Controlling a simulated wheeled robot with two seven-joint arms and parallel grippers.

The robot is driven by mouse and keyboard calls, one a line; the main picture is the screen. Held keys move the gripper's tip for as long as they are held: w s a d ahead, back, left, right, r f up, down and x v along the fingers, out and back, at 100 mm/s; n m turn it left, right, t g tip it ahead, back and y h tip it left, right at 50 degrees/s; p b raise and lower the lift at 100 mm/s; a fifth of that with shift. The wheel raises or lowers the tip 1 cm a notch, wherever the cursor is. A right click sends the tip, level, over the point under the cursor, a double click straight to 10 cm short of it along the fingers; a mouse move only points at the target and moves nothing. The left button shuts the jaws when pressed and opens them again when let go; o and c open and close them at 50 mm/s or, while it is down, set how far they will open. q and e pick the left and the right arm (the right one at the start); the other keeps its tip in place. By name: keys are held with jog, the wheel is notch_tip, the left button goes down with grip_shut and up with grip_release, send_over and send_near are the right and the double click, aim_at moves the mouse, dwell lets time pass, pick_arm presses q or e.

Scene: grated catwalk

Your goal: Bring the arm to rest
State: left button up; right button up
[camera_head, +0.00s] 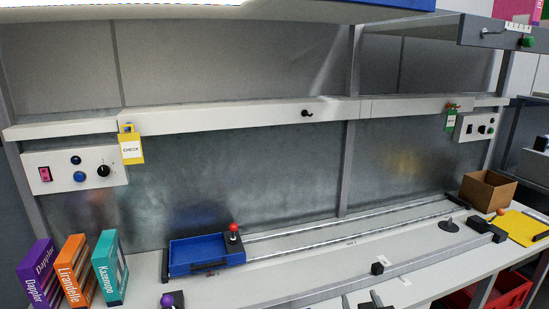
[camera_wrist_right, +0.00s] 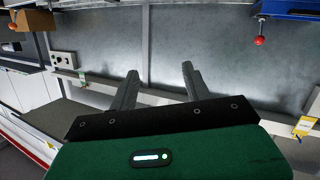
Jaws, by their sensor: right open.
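My right gripper (camera_head: 361,300) shows only by its fingertips at the bottom edge of the head view, in front of the bench. In the right wrist view my right gripper (camera_wrist_right: 158,82) has its two dark fingers well apart, with nothing between them. The rest of my right arm is out of the head view. My left gripper is in neither view.
A blue tray (camera_head: 207,255) sits on the left of the bench rails, beside a red-knobbed lever (camera_head: 234,238). Three upright boxes, one of them orange (camera_head: 75,272), stand at left. A cardboard box (camera_head: 488,190) and yellow sheet (camera_head: 522,228) are at right.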

jog(key=s+d+f+g+y, duration=0.15)
jog(key=s+f+g, duration=0.45)
jog(key=s+f, duration=0.6)
jog(key=s+d+f+g, duration=0.2)
jog(key=s+f+g, duration=0.5)
jog(key=s, duration=1)
notch_tip(320, 180, down, 30)
jog(key=p, duration=0.2)
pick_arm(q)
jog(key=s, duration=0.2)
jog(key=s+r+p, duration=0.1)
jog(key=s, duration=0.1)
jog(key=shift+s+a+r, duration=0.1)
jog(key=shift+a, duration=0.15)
pick_arm(e)
jog(key=s+d+f, duration=0.2)
jog(key=s+f, duration=0.7)
jog(key=s+d+f+g, duration=0.1)
jog(key=s+f, duration=0.8)
jog(key=s, duration=0.1)
jog(key=shift+s+d+f+n, duration=0.2)
jog(key=shift+s+d+n, duration=0.1)
jog(key=shift+d, duration=0.05)
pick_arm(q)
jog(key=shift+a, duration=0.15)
pick_arm(e)
jog(key=shift+h, duration=0.25)
